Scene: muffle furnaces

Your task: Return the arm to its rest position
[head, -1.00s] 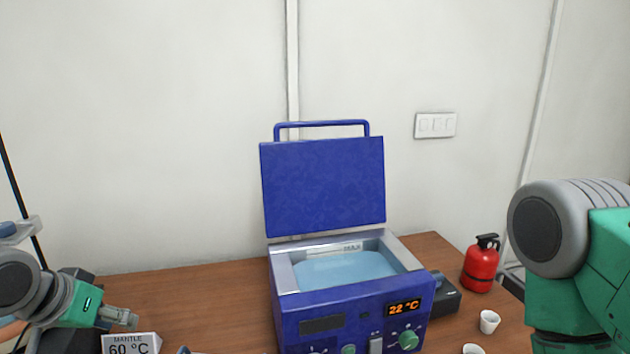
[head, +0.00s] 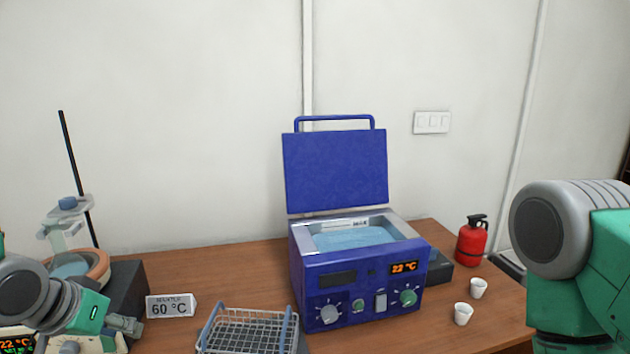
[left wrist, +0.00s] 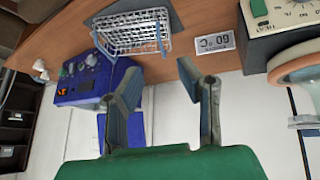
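My left gripper (head: 128,326) is at the lower left of the head view, in front of the heating mantle. In the left wrist view its two fingers (left wrist: 165,92) stand apart with nothing between them, so it is open and empty. My right arm (head: 585,260) shows at the right edge of the head view; its gripper is out of the picture. The blue water bath (head: 358,268) stands mid-table with its lid (head: 335,171) raised and water inside. Its display reads 22 °C. The wire basket (head: 247,332) sits on the table to the bath's left.
A 60 °C sign (head: 170,306) stands between the heating mantle (head: 95,262) and the basket. A rod stand (head: 75,170) rises behind the mantle. Two white cups (head: 463,313) and a red canister (head: 471,241) are right of the bath. Bare table lies behind the basket.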

